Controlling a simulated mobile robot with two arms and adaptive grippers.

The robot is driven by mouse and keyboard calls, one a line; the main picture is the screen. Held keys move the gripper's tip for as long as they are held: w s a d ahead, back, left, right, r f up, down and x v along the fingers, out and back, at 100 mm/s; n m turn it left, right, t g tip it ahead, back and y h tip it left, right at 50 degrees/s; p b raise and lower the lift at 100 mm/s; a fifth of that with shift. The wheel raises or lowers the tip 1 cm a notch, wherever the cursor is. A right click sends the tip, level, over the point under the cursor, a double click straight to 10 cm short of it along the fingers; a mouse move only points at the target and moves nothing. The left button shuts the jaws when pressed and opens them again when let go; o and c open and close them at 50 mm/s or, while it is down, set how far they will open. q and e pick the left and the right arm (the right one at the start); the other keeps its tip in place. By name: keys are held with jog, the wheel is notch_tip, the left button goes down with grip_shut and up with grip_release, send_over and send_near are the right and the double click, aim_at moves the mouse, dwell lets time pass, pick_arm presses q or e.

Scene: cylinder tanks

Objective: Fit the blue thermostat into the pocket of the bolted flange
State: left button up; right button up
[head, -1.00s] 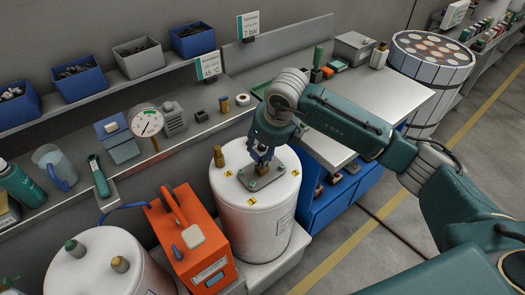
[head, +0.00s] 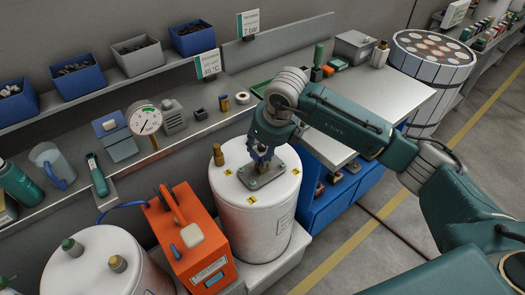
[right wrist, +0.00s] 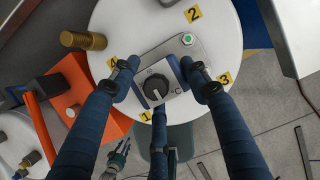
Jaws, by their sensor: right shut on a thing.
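The blue thermostat (right wrist: 157,87), with a black round knob on a grey face, is between the fingers of my right gripper (right wrist: 159,80) in the right wrist view. The gripper is shut on it. Behind it is the grey bolted flange (right wrist: 184,43) on the white tank top, with a green-marked bolt at one corner. In the head view my right gripper (head: 261,157) is just over the flange (head: 264,179). The pocket is hidden, and I cannot tell how deep the thermostat sits. What looks like my left gripper (right wrist: 116,158) shows small in the right wrist view.
The white tank (head: 255,215) carries yellow number tags and a brass fitting (head: 219,155) near the gripper. An orange case (head: 192,240) stands close to its left. A pressure gauge (head: 145,120) is on the bench behind. A second tank (head: 95,270) stands at lower left.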

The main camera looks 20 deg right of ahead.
jog(key=shift+f+b, duration=1.35)
jog(key=shift+f, duration=0.15)
jog(key=o, duration=1.3)
jog(key=v, duration=1.2)
jog(key=shift+s, duration=0.1)
